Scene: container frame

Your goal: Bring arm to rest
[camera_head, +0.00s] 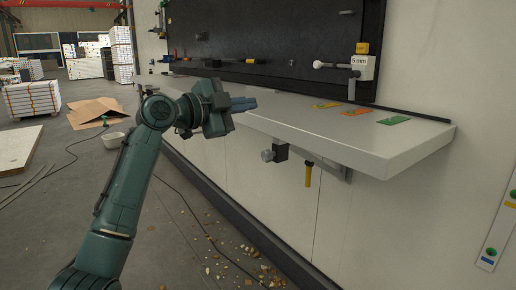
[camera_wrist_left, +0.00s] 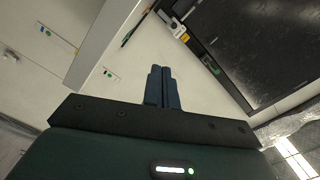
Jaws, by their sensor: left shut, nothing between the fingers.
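My left arm comes in from the lower left of the head view, dark green, and bends at the elbow. Its gripper (camera_head: 247,104) is held in front of the light grey shelf's near left part, pointing right. The two blue-grey fingers are together with nothing between them. In the left wrist view the closed fingers (camera_wrist_left: 162,88) point up the picture, with the pale wall and dark panel beyond. I cannot tell whether the gripper is touching or apart from the shelf. My right gripper is in neither view.
The shelf (camera_head: 385,150) juts from the wall below a black panel (camera_head: 270,35). A yellow-handled tool (camera_head: 308,175) hangs beneath. Debris (camera_head: 235,262) litters the floor; stacked pallets (camera_head: 32,98) stand at left.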

